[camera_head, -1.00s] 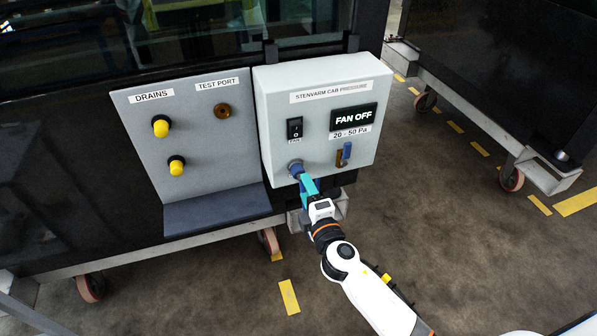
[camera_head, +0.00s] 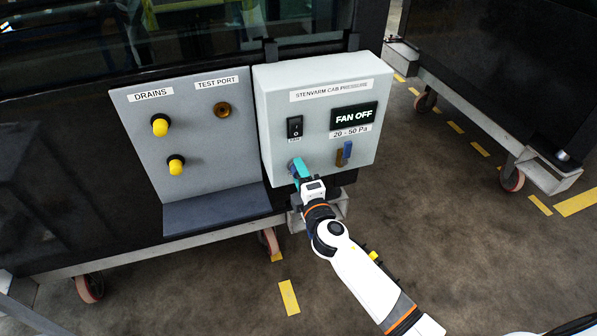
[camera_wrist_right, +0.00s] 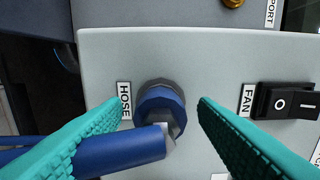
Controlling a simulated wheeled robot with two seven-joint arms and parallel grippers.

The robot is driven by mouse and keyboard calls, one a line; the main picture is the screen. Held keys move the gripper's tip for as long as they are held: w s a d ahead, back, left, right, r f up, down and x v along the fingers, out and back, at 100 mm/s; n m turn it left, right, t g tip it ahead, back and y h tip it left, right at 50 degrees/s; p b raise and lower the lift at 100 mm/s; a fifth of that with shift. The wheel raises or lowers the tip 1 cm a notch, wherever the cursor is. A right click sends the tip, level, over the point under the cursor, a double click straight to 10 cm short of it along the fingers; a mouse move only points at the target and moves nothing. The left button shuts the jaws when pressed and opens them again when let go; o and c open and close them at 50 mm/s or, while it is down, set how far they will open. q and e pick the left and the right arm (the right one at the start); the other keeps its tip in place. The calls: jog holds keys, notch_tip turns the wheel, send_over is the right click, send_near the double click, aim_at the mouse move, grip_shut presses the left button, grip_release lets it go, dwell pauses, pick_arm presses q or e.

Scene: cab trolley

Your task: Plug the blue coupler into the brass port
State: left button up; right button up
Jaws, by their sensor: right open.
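The blue coupler (camera_wrist_right: 160,98) sits on a fitting marked HOSE on the front of the pale pressure box. Its blue hose (camera_wrist_right: 120,153) runs off to the left in the right wrist view. In the head view the coupler is mostly hidden by my right gripper (camera_head: 297,166). That gripper is open, its teal fingers on either side of the coupler with gaps showing in the wrist view (camera_wrist_right: 160,110). The brass port (camera_head: 222,110) is on the grey panel to the left, under the TEST PORT label, and looks empty. My left gripper is not in view.
The pressure box (camera_head: 275,110) carries a black fan switch (camera_head: 295,127) and a display (camera_head: 354,116) reading FAN OFF. A blue and brown piece (camera_head: 346,152) sits below the display. Two yellow drain caps (camera_head: 160,126) stick out from the grey panel. A dark ledge (camera_head: 215,212) juts out below.

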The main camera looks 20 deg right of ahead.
dwell(0.8)
grip_shut()
jog(key=shift+s, duration=0.15)
jog(key=shift+s+d, duration=0.1)
jog(key=shift+s, duration=2.8)
